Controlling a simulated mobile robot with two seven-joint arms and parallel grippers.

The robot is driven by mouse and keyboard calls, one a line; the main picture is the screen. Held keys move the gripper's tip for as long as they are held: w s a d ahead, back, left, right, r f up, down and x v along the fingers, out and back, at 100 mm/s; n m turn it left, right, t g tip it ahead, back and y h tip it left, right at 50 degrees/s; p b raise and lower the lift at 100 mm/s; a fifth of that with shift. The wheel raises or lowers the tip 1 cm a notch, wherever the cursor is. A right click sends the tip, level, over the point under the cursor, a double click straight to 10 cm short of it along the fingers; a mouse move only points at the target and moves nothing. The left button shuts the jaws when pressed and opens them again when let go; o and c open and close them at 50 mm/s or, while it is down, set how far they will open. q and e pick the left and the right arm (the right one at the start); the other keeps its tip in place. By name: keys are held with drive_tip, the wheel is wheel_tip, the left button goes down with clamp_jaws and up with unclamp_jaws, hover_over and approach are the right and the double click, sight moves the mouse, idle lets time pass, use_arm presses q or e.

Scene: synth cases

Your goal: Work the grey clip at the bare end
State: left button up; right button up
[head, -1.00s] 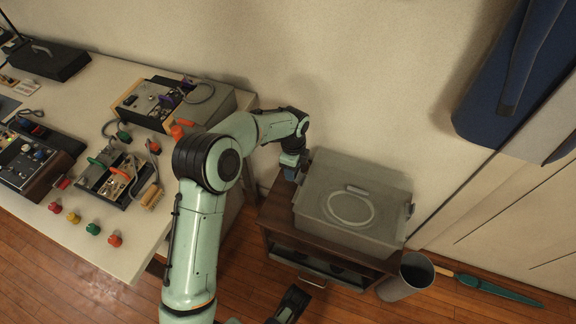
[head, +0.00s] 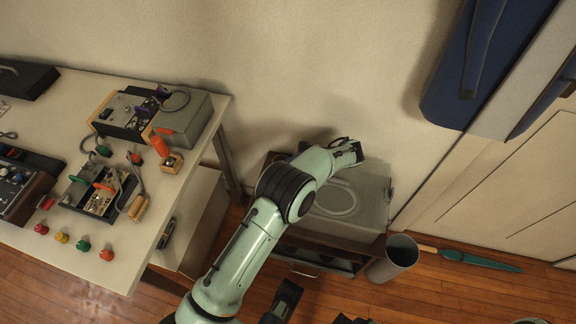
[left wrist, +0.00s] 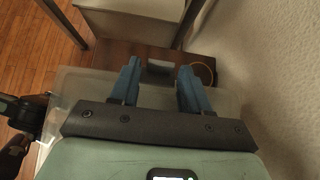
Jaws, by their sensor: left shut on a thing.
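A translucent grey lidded box (head: 375,192) stands on a low brown cabinet (head: 318,238). My left arm reaches across it and hides its left and back parts in the head view. My left gripper (left wrist: 159,70) has its blue fingers on both sides of a small grey clip (left wrist: 160,67) at the box's end and is shut on it. The box also shows under the gripper in the left wrist view (left wrist: 66,84). In the head view the fingertips and the clip are hidden by my arm.
A white workbench (head: 60,140) with devices and coloured knobs stands on the left. A grey bin (head: 398,256) stands right of the cabinet, and a green-bladed tool (head: 480,261) lies on the floor. The wall is close behind the box.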

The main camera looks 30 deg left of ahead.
use_arm(q)
drive_tip(key=shift+w+d+f+y+b, duration=0.15)
drive_tip(key=shift+d+y+b, duration=0.2)
drive_tip(key=shift+y, duration=0.35)
use_arm(e)
drive_tip(key=shift+w+d+f+t, duration=0.35)
drive_tip(key=shift+w+f, duration=0.2)
drive_tip(key=shift+w, duration=0.2)
use_arm(q)
drive_tip(key=shift+g, duration=0.3)
drive_tip(key=o, duration=0.8)
